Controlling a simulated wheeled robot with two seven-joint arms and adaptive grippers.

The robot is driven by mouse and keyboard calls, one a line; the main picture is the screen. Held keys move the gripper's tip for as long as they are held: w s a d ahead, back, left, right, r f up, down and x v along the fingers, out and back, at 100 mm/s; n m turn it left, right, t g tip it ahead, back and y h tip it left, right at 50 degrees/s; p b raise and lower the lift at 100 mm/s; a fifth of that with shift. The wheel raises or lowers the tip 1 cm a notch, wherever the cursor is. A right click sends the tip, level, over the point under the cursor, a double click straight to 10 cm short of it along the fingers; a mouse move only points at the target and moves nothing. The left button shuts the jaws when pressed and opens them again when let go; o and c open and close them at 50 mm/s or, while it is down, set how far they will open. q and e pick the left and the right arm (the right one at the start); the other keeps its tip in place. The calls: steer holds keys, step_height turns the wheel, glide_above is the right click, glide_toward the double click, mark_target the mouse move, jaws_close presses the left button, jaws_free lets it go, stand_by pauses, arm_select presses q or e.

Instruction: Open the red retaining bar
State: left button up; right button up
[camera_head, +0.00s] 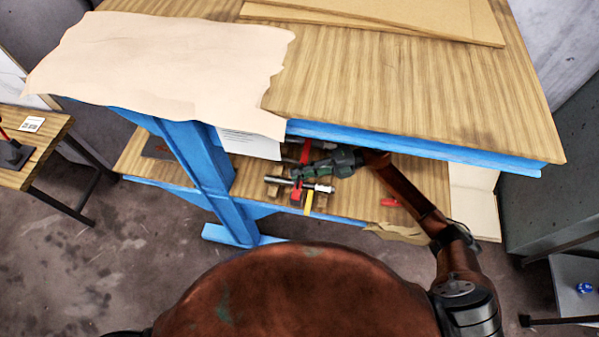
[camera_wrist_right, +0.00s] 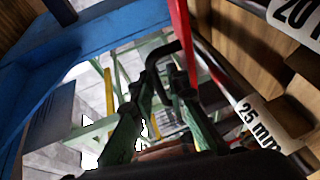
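The red retaining bar (camera_wrist_right: 180,35) runs down from the top of the right wrist view. A red strip that seems to be the same bar shows under the bench top in the head view (camera_head: 305,151). My right gripper (camera_wrist_right: 163,84) has its two green fingers apart, just below and beside the bar. A black bent rod (camera_wrist_right: 160,52) shows at the fingertips; I cannot tell whether they touch it or the bar. In the head view the right gripper (camera_head: 318,168) reaches over the lower shelf. My left gripper is not in view.
The bench top (camera_head: 420,90) overhangs the lower shelf (camera_head: 345,207). A blue leg (camera_head: 200,160) stands left. A rod rack with a "25 mm" label (camera_wrist_right: 266,122) is close on the right in the wrist view. A yellow bar (camera_head: 308,203) lies near the gripper.

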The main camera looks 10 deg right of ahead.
jaws_close()
stand_by(0.4)
steer(key=shift+w+r, duration=0.1)
steer(key=shift+r, duration=0.3)
steer(key=w+d+r+m+y+p, duration=0.1)
steer(key=w+r+m, duration=0.4)
steer(key=r, duration=0.6)
steer(key=shift+w+d+r+m+g+y+p, duration=0.15)
steer(key=shift+w+d+m+g+y+p, duration=0.25)
steer(key=shift+y, duration=0.5)
